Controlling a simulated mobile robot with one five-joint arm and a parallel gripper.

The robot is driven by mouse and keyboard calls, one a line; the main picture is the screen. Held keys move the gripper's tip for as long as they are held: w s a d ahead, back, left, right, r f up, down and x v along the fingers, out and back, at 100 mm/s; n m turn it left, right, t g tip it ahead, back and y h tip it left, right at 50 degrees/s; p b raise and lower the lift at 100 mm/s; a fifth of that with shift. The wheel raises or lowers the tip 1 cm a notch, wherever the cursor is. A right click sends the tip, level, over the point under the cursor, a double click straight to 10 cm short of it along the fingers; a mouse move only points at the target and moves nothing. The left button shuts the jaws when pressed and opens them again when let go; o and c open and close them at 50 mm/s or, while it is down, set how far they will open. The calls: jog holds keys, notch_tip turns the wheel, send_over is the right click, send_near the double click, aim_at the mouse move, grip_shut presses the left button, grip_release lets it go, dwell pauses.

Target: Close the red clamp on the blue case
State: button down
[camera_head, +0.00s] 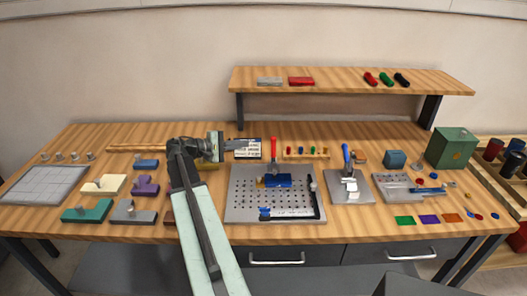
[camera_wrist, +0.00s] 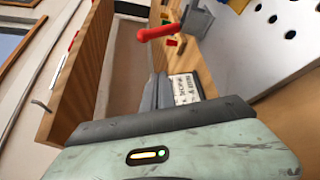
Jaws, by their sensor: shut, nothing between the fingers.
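The red clamp (camera_head: 274,149) stands at the back edge of a perforated metal plate (camera_head: 238,205), its red handle upright. The blue case (camera_head: 279,181) sits on the plate just in front of the clamp. My gripper (camera_head: 240,144) is left of the red handle, apart from it, near a white label card. In the wrist view my gripper (camera_wrist: 158,90) is shut and empty, and the red handle (camera_wrist: 158,32) shows beyond the fingertips, with its grey base (camera_wrist: 196,20) beside the plate (camera_wrist: 290,55).
A blue-handled clamp (camera_head: 347,157) stands on a smaller plate to the right. A rack of coloured pegs (camera_head: 305,153) is behind the plate. A raised wooden shelf (camera_head: 340,83) spans the back. Coloured blocks (camera_head: 145,187) lie left of my arm.

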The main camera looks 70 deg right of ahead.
aim_at(273, 150)
jog(key=b+x, duration=0.2)
jog(key=x, duration=0.7)
jog(key=shift+d+f, duration=0.15)
jog(key=shift+s+a+r+p, duration=0.7)
jog(key=shift+s+a+r, duration=0.2)
jog(key=shift+s+a, duration=0.3)
jog(key=shift+a, duration=0.15)
jog(key=shift+s, duration=0.1)
